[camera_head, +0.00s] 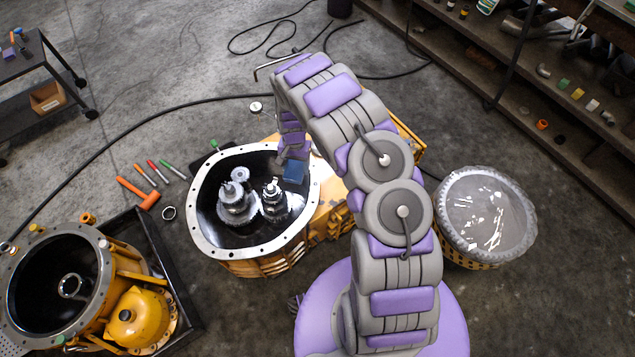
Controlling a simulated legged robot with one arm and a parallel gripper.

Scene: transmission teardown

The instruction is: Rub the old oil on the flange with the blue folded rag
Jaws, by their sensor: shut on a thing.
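The blue folded rag (295,172) is a small dark-blue block at the right inner side of the open yellow housing. My gripper (287,161) is shut on it, seen small and partly hidden by my own arm. The flange (207,233) is the pale grey rim with bolt holes around the housing's dark opening. The rag is beside or over the flange's upper right part; I cannot tell if it touches. No oil patch can be made out on the rim at this size.
Metal gears (237,204) stand inside the housing. A second yellow housing (112,265) sits in a black tray at lower left. A round basin (487,213) stands right; shelves (560,125) line the upper right.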

